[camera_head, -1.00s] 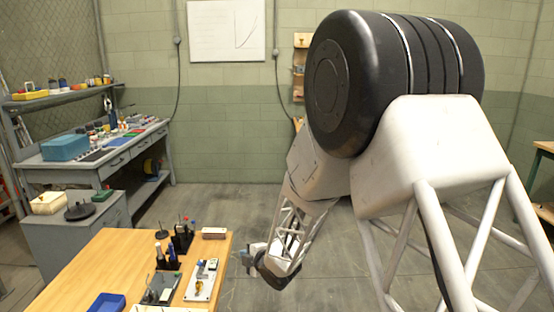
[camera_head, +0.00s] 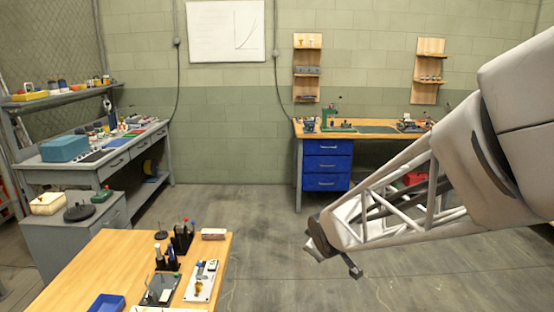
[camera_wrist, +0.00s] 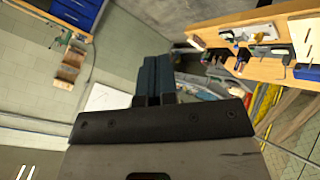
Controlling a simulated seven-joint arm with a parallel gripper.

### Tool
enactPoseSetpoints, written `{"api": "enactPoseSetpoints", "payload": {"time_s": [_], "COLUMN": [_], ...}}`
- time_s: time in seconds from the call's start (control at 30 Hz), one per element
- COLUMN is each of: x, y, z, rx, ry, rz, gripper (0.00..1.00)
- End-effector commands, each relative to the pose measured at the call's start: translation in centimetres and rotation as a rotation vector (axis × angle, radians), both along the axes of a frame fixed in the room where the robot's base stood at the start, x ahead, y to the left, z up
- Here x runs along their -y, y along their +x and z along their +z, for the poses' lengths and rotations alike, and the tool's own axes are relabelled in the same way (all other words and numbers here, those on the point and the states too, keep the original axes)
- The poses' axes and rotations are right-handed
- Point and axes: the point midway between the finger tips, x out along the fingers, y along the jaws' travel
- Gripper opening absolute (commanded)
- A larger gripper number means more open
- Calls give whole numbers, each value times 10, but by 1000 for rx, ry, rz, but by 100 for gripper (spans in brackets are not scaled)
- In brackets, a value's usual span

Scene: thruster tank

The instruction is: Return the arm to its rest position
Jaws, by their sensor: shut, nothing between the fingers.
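My arm (camera_head: 400,205) reaches in from the right in the head view. Its wrist end hangs over the open floor, to the right of the wooden table and apart from it. My gripper (camera_wrist: 155,66) shows in the wrist view with its two dark fingers side by side, shut and empty. It touches nothing that I can see. In the head view the fingers are too small to make out clearly.
The wooden table (camera_head: 98,262) holds a black tool holder (camera_head: 182,238), a white plate with parts (camera_head: 201,282) and a blue tray (camera_head: 107,303). A workbench with blue drawers (camera_head: 327,164) stands at the back. The floor (camera_head: 255,225) between is clear.

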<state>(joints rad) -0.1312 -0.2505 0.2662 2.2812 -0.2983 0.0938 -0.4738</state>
Motion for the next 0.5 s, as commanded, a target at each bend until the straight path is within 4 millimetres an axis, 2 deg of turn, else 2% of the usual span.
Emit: {"api": "enactPoseSetpoints", "payload": {"time_s": [0.2,0.5], "x": [32,62], "y": [-60,-151], "z": [24,44], "rx": [-110,-268], "ry": [78,194], "rz": [-198,-463], "gripper": [0,0]}}
